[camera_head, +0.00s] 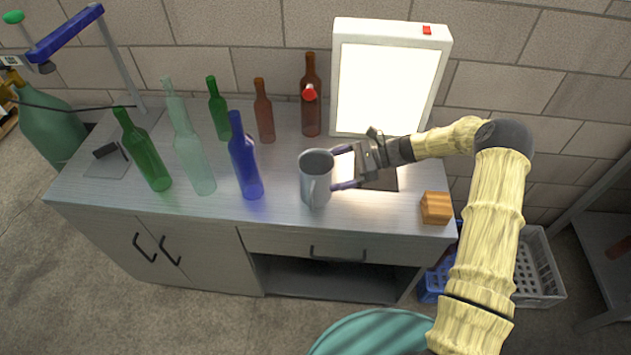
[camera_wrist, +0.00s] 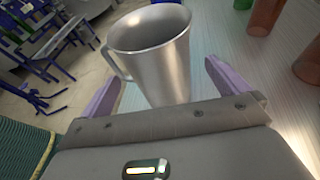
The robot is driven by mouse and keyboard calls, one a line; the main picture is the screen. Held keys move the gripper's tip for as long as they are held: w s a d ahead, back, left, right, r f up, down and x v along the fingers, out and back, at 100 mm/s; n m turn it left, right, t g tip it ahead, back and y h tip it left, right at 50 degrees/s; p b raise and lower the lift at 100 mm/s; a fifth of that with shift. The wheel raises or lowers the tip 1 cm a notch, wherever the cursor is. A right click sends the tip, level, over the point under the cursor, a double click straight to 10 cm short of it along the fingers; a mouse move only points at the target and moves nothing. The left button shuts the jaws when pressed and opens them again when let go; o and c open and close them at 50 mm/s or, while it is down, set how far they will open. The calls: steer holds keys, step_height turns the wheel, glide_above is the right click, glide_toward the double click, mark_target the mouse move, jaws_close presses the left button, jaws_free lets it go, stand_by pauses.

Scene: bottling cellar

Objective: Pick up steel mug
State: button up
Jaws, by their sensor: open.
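The steel mug (camera_head: 315,180) stands upright on the grey workbench (camera_head: 285,222), near its front edge, right of the blue bottle. In the wrist view the mug (camera_wrist: 158,60) is straight ahead, its handle on the left and its open top visible. My gripper (camera_head: 338,168) reaches in from the right at mug height. Its two purple fingers are open, one on each side of the mug's near part in the wrist view (camera_wrist: 160,88). I cannot tell whether a finger touches the mug. The mug's base is hidden behind the gripper body in the wrist view.
A blue bottle (camera_head: 244,160) stands close left of the mug. Several green and brown bottles stand farther left and behind. A lit white panel (camera_head: 385,82) stands at the back. A wooden block (camera_head: 436,208) sits at the right front. Crates (camera_head: 540,265) are on the floor at right.

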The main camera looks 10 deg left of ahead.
mark_target(316, 166)
steer(key=p+x, duration=0.1)
steer(key=x, duration=0.3)
steer(key=shift+s+p, duration=0.15)
steer(key=shift+p, duration=0.25)
steer(key=shift+s+a+f, duration=0.1)
steer(key=shift+a+f, duration=0.15)
steer(key=shift+a, duration=0.25)
steer(key=c, duration=1.1)
steer(key=shift+c, duration=0.2)
